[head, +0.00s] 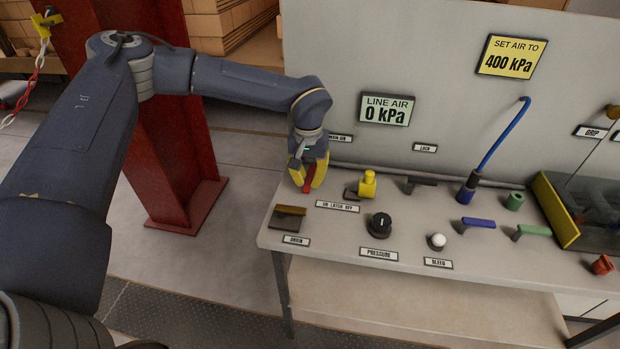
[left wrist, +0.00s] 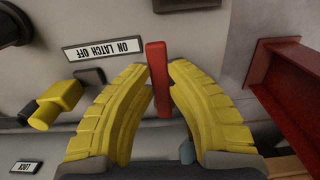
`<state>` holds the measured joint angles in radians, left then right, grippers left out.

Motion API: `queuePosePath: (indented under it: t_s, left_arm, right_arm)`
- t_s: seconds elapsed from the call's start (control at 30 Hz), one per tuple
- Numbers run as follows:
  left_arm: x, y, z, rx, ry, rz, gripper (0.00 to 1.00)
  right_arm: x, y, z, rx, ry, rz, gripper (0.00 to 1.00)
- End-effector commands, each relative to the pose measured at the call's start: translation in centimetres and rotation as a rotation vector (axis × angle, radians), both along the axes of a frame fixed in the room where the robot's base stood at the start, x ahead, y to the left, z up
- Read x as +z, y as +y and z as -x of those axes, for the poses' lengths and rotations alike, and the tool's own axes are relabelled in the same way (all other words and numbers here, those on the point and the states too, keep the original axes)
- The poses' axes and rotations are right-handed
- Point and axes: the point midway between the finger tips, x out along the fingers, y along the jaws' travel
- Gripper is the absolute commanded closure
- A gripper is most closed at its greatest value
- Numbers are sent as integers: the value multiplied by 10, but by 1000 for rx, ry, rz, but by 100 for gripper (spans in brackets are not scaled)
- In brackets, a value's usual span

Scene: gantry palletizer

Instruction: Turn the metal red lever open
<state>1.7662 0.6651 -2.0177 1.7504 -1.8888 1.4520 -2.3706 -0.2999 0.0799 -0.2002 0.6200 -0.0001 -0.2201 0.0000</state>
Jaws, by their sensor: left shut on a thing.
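The red lever (head: 309,183) is near the left end of the grey bench, under the "MAIN AIR" label. My left gripper (head: 308,176) reaches down over it with its yellow fingers on either side. In the left wrist view the red lever (left wrist: 158,75) stands between the two yellow fingers of the left gripper (left wrist: 160,82), which are closed on it. The lever's base is hidden by the gripper. My right gripper is in neither view.
A yellow valve (head: 367,185) stands just right of the lever. The black pressure knob (head: 380,224), the drain piece (head: 288,218) and the white bleed button (head: 437,241) sit nearer the front. The grey back panel (head: 340,60) rises behind. A red column (head: 185,150) stands left of the bench.

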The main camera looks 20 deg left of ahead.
Motion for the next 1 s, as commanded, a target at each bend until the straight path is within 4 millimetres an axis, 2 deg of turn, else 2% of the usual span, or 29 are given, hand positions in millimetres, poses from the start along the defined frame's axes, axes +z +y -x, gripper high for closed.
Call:
queuePosePath:
  t_s: [0.03, 0.07, 0.27, 0.53, 0.67, 1.0]
  left_arm:
    - [-3, 1, 2, -1, 5, -2, 100]
    - [-3, 1, 2, 0, 6, -3, 81]
    - [-2, 1, 1, 0, 3, -2, 58]
    - [0, 0, 0, 1, 1, -1, 58]
    - [9, 0, 0, 2, -1, -1, 58]
    - [66, 0, 0, 1, -2, -1, 58]
  right_arm:
    - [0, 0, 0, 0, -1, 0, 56]
    - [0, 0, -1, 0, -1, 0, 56]
    - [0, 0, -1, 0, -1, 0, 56]
    - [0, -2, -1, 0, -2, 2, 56]
    - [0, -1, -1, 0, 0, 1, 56]
    - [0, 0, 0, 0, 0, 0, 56]
